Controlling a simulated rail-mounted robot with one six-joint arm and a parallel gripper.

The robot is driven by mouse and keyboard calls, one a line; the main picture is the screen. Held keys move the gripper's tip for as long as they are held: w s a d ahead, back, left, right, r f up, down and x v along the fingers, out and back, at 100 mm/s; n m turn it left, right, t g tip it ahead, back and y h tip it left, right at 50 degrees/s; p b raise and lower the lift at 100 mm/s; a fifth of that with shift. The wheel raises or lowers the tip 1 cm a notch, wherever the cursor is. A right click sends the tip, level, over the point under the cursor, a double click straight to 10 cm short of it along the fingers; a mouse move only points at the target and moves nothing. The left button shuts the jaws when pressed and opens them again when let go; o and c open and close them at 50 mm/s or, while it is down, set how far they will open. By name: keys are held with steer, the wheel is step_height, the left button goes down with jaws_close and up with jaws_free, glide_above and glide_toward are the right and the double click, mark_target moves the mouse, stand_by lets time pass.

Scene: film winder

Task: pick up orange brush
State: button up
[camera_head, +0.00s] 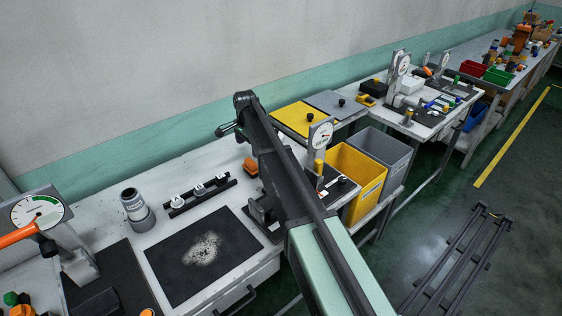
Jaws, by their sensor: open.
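A small orange block-like thing (251,167), which may be the orange brush, lies on the white bench just left of my dark arm. My arm partly covers the area beside it, and its bristles cannot be made out. My gripper (223,130) appears as a small dark shape at the far end of my arm, up and left of the orange thing in the picture. It is open and apart from the orange thing. Its fingers are too small to see clearly.
A black mat (165,272) with pale dust, a grey cylinder (137,208) and a black rack of white-topped parts (200,196) are on the bench. A dial gauge (320,135) stands right of my arm. Yellow (357,182) and grey (392,152) bins stand beyond.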

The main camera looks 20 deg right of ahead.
mark_target(250, 161)
steer(key=f+b, duration=0.3)
steer(key=f, duration=0.1)
steer(key=f+b, duration=0.2)
steer(key=shift+a+b, duration=0.25)
steer(key=shift+b, duration=0.1)
steer(key=f+b, duration=0.5)
steer(key=shift+w+d+f, duration=0.15)
steer(key=shift+w+d, duration=0.05)
steer(key=shift+d, duration=0.1)
steer(key=shift+r, duration=0.3)
steer(key=c, duration=0.9)
